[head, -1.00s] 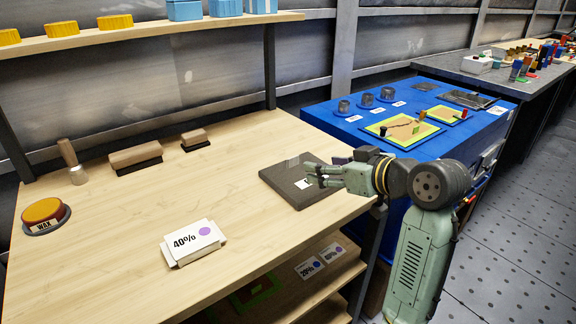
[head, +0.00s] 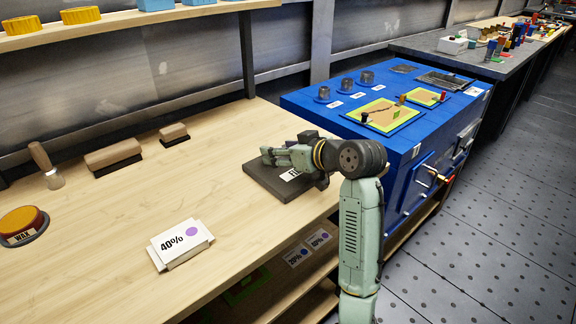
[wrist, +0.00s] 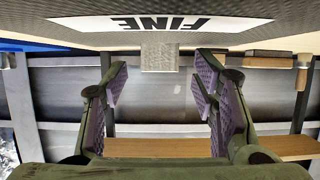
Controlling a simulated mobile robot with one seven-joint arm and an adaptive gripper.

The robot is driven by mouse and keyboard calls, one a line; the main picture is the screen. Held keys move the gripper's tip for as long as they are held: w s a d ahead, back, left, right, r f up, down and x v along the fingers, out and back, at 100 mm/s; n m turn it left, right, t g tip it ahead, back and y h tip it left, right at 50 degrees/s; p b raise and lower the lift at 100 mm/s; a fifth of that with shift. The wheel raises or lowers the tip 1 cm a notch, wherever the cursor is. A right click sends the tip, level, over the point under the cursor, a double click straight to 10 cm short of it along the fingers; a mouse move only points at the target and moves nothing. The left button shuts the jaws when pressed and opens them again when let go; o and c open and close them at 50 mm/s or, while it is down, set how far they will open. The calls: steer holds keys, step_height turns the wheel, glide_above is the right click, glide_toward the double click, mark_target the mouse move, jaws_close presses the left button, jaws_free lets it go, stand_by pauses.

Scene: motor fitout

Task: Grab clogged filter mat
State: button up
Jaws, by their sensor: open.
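A dark grey square mat (head: 277,186) lies flat near the right edge of the wooden bench. It carries a white label, readable as "FINE" in the wrist view, where the mat (wrist: 60,28) spans the top of the inverted picture. A small pale grey tab (wrist: 160,56) sticks out from the mat's edge, centred between my fingers in the picture. My gripper (head: 268,156) is open and low over the mat's far side. In the wrist view both fingers (wrist: 161,82) are spread with nothing between their pads. I cannot tell whether they reach around the tab.
A white "40%" box (head: 180,244), an orange "WAX" tin (head: 20,221) and several brushes (head: 113,157) stand on the wooden bench (head: 120,220). A blue cabinet (head: 400,150) stands close to the right, beside my arm.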

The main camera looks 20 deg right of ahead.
steer(key=shift+w+a+f, duration=0.1)
steer(key=shift+w+f, duration=0.05)
steer(key=shift+w, duration=0.15)
steer(key=shift+c, duration=0.3)
steer(key=c, duration=1.2)
